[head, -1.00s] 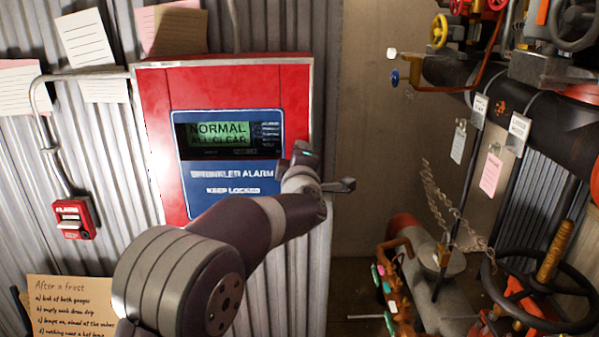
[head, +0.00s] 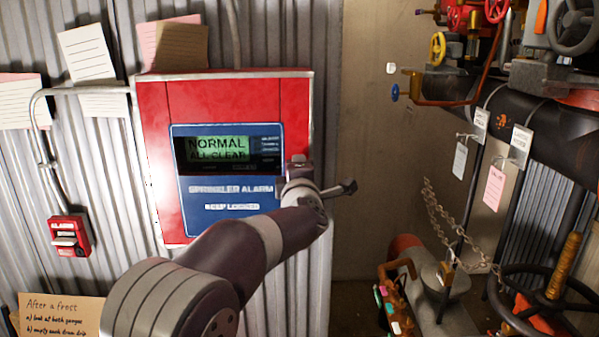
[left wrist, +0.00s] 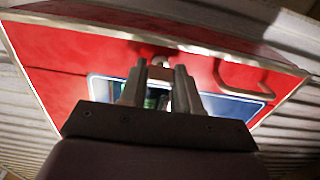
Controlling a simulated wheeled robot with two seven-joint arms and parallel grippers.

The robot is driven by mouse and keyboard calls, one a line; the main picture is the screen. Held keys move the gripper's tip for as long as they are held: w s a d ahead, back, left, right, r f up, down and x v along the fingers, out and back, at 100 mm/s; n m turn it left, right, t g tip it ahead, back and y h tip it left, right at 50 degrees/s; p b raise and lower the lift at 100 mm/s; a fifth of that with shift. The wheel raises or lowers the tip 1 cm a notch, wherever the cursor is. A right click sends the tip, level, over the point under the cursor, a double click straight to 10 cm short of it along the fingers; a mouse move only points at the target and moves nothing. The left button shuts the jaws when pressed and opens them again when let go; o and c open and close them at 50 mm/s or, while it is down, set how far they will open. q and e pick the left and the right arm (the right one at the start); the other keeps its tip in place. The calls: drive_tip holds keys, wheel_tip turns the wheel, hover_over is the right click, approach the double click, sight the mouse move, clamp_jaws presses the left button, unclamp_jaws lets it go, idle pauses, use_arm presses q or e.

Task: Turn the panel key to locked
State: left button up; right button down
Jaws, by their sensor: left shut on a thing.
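The red alarm panel (head: 240,98) has a blue face (head: 225,166) with a green screen (head: 217,149) reading NORMAL, ALL CLEAR, above the words SPRINKLER ALARM. It also shows in the left wrist view (left wrist: 62,85). My left gripper (head: 298,164) is at the panel's right edge, beside the blue face. In the left wrist view its two fingers (left wrist: 160,72) point at the panel and are shut on a small pale piece between the tips, which looks like the panel key. The key is mostly hidden, so its turn position cannot be read. My right gripper is out of view.
A small red alarm box (head: 69,236) is on the wall at left. Pipes, valves, hanging tags and a chain (head: 452,225) fill the right side. Bare wall (head: 365,150) lies between.

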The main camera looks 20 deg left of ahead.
use_arm(q)
drive_tip(key=o, duration=1.1)
drive_tip(key=shift+c, duration=0.2)
drive_tip(key=b+v, duration=0.1)
drive_tip(key=v, duration=1.1)
drive_tip(key=shift+s, duration=0.4)
